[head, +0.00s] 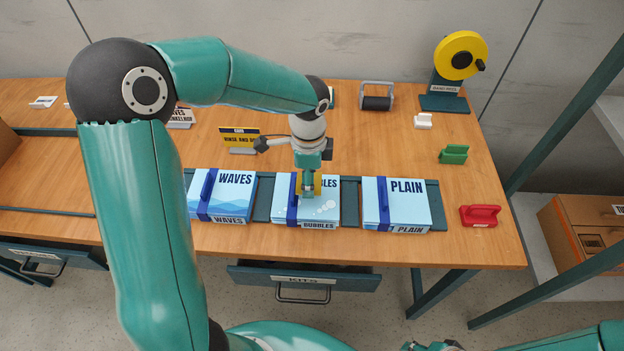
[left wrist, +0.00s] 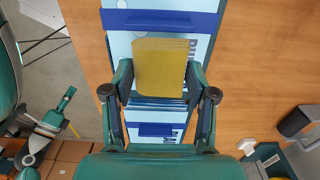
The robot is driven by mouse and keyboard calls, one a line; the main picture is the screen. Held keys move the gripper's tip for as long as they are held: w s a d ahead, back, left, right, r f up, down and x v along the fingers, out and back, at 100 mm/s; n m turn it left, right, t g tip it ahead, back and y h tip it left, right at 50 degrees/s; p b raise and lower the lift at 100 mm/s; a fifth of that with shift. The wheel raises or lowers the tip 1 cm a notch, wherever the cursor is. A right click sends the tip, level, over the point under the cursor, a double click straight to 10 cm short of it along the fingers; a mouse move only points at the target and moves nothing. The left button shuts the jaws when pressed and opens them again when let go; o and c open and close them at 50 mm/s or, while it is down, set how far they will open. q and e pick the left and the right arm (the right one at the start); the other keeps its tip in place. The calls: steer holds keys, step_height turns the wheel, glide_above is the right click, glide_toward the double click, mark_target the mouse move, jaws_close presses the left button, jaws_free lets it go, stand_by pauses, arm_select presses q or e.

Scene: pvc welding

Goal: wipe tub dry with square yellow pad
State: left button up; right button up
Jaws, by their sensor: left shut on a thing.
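My left gripper (head: 309,188) is shut on a square yellow pad (head: 318,183), above or at the middle box labelled BUBBLES (head: 287,213). In the left wrist view the yellow pad (left wrist: 160,66) sits between the fingertips, over a light-blue box with a dark-blue strap (left wrist: 160,21). I cannot tell whether the pad touches the box. My right gripper (head: 433,346) shows only partly at the bottom edge, and it also appears at the left of the left wrist view (left wrist: 48,128); its jaws are unclear. I see no clearly recognisable tub.
Boxes labelled WAVES (head: 236,206) and PLAIN (head: 400,205) flank the middle box. A yellow tape reel (head: 460,55), black roller (head: 377,102), green block (head: 453,154) and red holder (head: 480,215) stand right. A KITS drawer (head: 340,281) protrudes at the front. Wood (head: 400,155) behind PLAIN is clear.

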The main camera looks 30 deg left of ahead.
arm_select(q)
steer(key=shift+d+r+p, duration=0.1)
steer(key=shift+r+p, duration=1.65)
steer(key=shift+r, duration=0.85)
steer(key=shift+w, duration=0.1)
